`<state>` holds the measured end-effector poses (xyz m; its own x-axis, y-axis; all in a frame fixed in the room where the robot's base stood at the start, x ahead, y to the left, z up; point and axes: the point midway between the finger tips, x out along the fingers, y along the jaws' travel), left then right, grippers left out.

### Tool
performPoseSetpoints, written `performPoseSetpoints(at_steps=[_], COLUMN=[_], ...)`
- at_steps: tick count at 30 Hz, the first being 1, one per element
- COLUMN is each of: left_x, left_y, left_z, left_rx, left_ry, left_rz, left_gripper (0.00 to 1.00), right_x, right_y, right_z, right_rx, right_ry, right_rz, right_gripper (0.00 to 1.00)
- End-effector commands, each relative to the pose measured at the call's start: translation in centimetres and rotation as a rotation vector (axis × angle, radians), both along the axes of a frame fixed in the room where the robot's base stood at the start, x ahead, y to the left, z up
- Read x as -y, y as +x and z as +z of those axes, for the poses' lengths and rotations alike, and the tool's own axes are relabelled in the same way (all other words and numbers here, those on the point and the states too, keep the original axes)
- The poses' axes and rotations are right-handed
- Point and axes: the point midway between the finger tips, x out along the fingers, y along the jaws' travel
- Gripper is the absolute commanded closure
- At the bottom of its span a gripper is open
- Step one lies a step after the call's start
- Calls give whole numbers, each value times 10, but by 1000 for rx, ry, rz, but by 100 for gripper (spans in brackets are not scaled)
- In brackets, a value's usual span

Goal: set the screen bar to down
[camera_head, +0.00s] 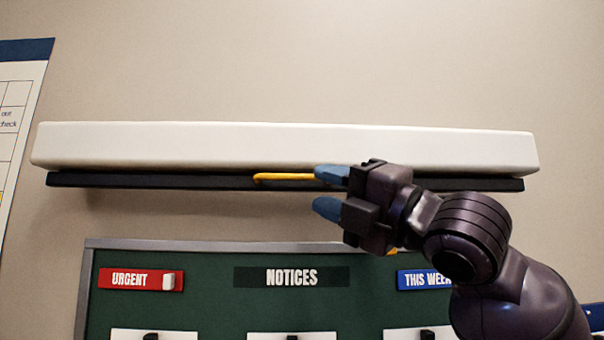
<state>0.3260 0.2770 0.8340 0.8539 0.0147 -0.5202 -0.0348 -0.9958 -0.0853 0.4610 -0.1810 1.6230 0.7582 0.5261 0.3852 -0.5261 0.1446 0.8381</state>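The screen bar (140,181) is a long black bar tucked right under a white screen housing (250,146) on the wall. A yellow handle (285,177) shows at the middle of the bar, and its right part is hidden behind my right gripper. My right gripper (327,190) has blue fingertips set apart, one above the other, with a gap between them. The upper fingertip overlaps the handle in the picture; I cannot tell if it touches. Nothing shows between the fingers. My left gripper is not in view.
A green notice board (210,300) with a grey frame hangs below the bar, with a red URGENT label (135,279) and a blue THIS WEEK label (420,279). A chart (15,120) hangs at the left. The wall above the housing is bare.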

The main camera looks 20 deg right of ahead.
Motion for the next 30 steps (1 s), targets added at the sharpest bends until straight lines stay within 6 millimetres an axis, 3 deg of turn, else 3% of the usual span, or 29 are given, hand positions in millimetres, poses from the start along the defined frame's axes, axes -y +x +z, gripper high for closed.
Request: performPoseSetpoints(at_steps=[9, 22, 30], left_x=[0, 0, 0], left_y=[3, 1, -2], left_z=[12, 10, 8], left_rx=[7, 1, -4], left_ry=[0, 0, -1], left_rz=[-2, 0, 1], left_gripper=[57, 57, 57], right_x=[-22, -26, -26], right_y=[32, 38, 38], right_z=[17, 19, 18], right_rx=[-2, -1, -1], right_ry=[2, 0, 0], right_rz=[1, 0, 0], right_gripper=[64, 64, 100])
